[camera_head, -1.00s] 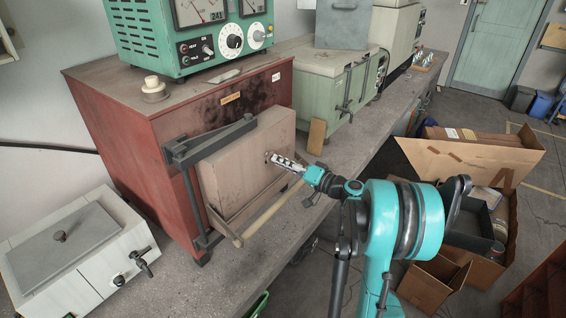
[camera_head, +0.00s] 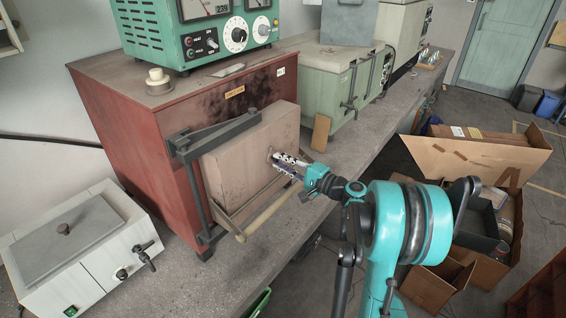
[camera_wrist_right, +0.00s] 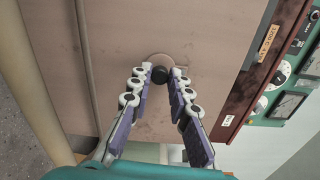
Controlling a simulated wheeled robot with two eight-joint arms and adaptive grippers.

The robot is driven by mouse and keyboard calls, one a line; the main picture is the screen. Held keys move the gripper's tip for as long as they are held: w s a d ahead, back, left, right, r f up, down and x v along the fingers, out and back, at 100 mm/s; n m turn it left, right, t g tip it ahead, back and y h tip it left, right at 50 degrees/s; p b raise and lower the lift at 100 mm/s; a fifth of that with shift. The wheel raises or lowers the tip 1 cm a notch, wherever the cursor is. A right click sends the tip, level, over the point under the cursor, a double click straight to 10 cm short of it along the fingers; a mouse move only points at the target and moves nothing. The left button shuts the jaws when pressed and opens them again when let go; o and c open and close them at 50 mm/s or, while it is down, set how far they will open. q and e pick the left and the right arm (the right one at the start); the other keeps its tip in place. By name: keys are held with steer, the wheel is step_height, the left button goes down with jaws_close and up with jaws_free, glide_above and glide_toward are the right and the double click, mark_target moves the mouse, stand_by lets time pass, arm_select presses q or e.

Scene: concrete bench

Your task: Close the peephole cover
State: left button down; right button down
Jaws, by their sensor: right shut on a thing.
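The red furnace (camera_head: 140,125) has a thick beige door block (camera_head: 245,150) facing me. A small round peephole cover (camera_wrist_right: 158,60) with a dark knob (camera_wrist_right: 160,75) sits on the door face. In the head view the cover is mostly hidden by my fingertips. My right gripper (camera_head: 276,157) reaches the door from the right. In the right wrist view its fingertips (camera_wrist_right: 161,80) are closed in on both sides of the dark knob, holding it. The peephole behind the cover cannot be made out. My left gripper is not in view.
A pale wooden handle bar (camera_head: 270,212) runs below the door and a dark hinge bracket (camera_head: 200,140) stands on its left. A white bath box (camera_head: 90,260) is at the lower left. A green cabinet (camera_head: 325,85) stands further right. Cardboard boxes (camera_head: 480,160) lie on the floor.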

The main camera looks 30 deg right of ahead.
stand_by(0.5)
steer(key=c, duration=1.4)
jaws_free()
steer(key=v, duration=1.2)
steer(key=shift+f, duration=0.1)
